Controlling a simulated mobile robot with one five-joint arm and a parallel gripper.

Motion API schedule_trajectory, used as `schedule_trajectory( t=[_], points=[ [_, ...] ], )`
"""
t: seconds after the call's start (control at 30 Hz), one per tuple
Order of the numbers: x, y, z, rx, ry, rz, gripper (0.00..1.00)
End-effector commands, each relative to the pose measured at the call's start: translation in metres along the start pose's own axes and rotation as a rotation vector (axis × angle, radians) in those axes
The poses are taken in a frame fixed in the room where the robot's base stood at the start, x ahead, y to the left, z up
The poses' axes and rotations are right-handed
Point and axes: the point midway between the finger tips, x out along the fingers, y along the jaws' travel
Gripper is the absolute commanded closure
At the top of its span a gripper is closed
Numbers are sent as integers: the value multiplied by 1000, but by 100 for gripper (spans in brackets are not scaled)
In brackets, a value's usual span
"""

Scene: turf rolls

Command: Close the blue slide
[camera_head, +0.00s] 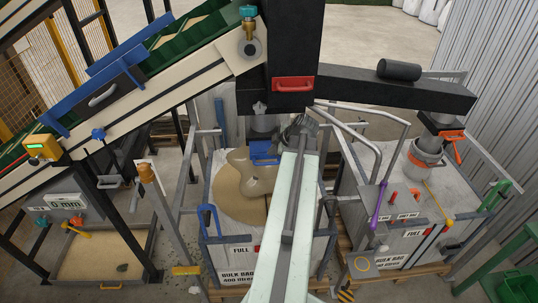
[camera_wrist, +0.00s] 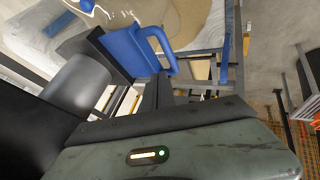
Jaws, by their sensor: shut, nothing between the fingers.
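The blue slide (camera_head: 264,151) is a small blue plate with a loop handle, set under the dark chute outlet above the left bulk bag. It also shows large in the wrist view (camera_wrist: 130,50), with its handle on the right side of the plate. My gripper (camera_head: 300,124) is at the end of my pale arm, just right of the slide. It is shut and empty. In the wrist view dark parts lie close against the slide's lower edge; I cannot tell whether the gripper touches it. How far the slide is pushed in is hidden.
A red handle (camera_head: 294,84) sits on the black column above. A second bulk bag (camera_head: 405,245) stands at right under another spout. Metal rails (camera_head: 365,140) and a blue side handle (camera_head: 209,220) crowd the space.

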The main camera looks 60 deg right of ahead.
Motion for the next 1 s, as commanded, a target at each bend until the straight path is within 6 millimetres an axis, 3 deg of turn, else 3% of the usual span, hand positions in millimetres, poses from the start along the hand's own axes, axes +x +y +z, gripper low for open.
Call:
schedule_trajectory(
  t=[0.3, 0.43, 0.87, 1.0],
  points=[
    [66, -3, 4, -1, 0, -2, 100],
    [86, -2, 3, 0, -1, -1, 100],
    [90, 0, 1, 2, -1, -1, 100],
    [95, 12, 1, 2, -1, 0, 100]
  ],
)
